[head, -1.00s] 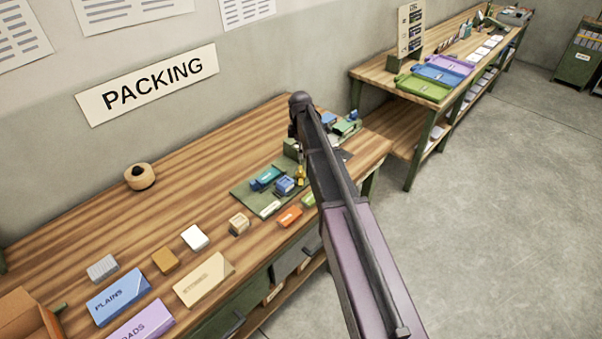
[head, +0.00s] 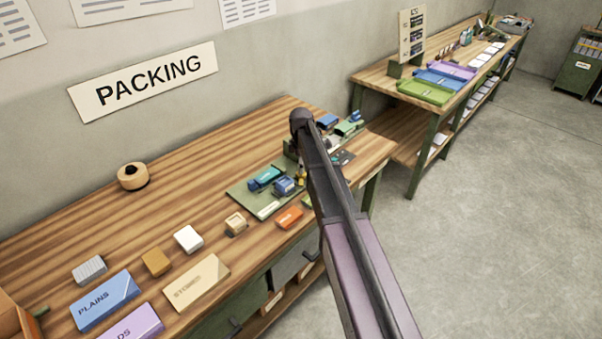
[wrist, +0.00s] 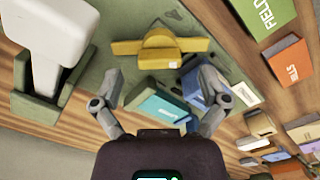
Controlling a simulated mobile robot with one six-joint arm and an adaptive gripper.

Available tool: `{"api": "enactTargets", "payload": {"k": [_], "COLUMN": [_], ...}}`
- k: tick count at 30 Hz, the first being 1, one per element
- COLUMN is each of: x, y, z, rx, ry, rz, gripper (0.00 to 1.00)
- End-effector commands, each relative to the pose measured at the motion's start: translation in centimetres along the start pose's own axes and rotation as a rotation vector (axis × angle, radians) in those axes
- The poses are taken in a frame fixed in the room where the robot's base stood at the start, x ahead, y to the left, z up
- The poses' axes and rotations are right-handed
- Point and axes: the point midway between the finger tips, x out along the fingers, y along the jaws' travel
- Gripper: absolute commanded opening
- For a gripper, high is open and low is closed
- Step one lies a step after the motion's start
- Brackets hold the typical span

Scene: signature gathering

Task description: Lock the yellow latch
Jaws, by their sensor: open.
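The yellow latch (wrist: 159,47) is a flat bar with a rounded raised middle, on a green mat in the wrist view. My gripper (wrist: 153,80) is open and empty, its fingers spread below the latch in the picture and apart from it. A teal block (wrist: 160,110) and a blue piece (wrist: 203,84) show between and beside the fingers. In the head view only a small yellow bit of the latch (head: 299,172) shows beside my arm, which hides my gripper there. Whether the latch is locked I cannot tell.
A white piece in a green holder (wrist: 48,70) stands at the left of the wrist view, near the left finger. The green mat (head: 240,193) lies on the wooden packing bench.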

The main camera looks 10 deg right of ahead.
Motion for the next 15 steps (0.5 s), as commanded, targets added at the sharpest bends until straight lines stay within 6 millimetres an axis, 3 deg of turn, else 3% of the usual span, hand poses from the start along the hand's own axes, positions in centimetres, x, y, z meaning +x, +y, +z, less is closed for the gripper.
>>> {"api": "enactTargets", "payload": {"k": [6, 15], "x": [1.4, 1.7], "y": [0.0, 0.0], "z": [0.0, 0.1], "rx": [0.0, 0.001], "ry": [0.0, 0.0], "rz": [0.0, 0.0], "gripper": [0.94, 0.94]}}
